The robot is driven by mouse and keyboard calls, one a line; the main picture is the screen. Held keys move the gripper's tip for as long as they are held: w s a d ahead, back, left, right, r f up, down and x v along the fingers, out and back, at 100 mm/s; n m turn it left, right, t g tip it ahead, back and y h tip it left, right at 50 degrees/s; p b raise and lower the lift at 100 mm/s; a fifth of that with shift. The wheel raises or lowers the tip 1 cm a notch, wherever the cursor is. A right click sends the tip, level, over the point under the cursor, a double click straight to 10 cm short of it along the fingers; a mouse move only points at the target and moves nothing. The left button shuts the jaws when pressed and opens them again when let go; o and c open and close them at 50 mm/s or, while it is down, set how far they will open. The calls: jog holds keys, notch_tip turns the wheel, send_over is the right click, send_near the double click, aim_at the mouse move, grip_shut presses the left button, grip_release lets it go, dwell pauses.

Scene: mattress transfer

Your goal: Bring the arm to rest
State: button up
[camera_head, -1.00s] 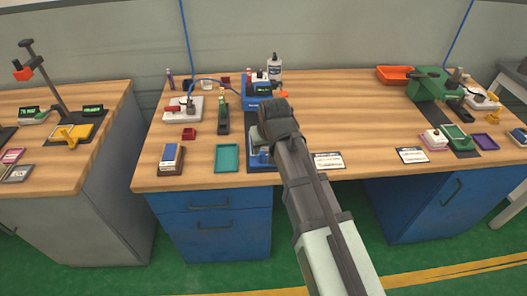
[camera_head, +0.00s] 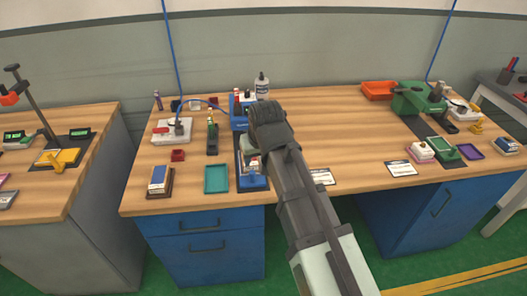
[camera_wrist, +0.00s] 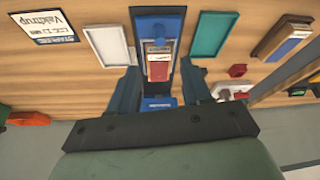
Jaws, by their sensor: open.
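My gripper (camera_wrist: 161,85) is open, with its two dark fingers apart in the wrist view. In the head view its dark wrist (camera_head: 268,118) hangs over the left part of the workbench, and its fingertips are hidden. Beyond and between the fingers in the wrist view is a blue fixture (camera_wrist: 158,22) with a small block (camera_wrist: 158,70), pale and brown with a reddish end. The block appears clear of both fingers. The fixture shows partly beside my arm in the head view (camera_head: 252,181).
A teal tray (camera_head: 216,179) and a dark stand with a blue-topped block (camera_head: 159,179) lie left of the fixture. A green press (camera_head: 415,98) and orange bin (camera_head: 379,90) stand at the back right. The bench middle (camera_head: 345,130) is mostly clear.

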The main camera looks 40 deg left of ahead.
jog(key=w+d+f+m+h, duration=0.1)
jog(key=w+d+f+m, duration=0.1)
jog(key=w+d+f, duration=0.5)
jog(key=w+d+f+m, duration=0.1)
jog(key=w+d+f, duration=0.25)
jog(key=d, duration=0.55)
jog(key=w+d+f+m+h, duration=0.1)
jog(key=w+d+f+m, duration=0.1)
jog(key=w+d+f, duration=0.4)
jog(key=s+d+f+m+g+h, duration=0.15)
jog(key=d+f, duration=0.45)
jog(key=d, duration=0.6)
jog(key=s+d+f+m, duration=0.25)
jog(key=d+f, duration=0.35)
jog(key=d, duration=0.5)
jog(key=s+d+f+m+g, duration=0.15)
jog(key=d+f, duration=0.45)
jog(key=d, duration=0.6)
jog(key=s+f+g, duration=0.3)
jog(key=s+f, duration=0.7)
jog(key=s, duration=0.5)
jog(key=s+f+g, duration=0.3)
jog(key=s+f, duration=0.7)
jog(key=s, duration=0.4)
jog(key=shift+s+a+f+m, duration=0.25)
jog(key=shift+s+f+m, duration=0.1)
jog(key=shift+s, duration=0.05)
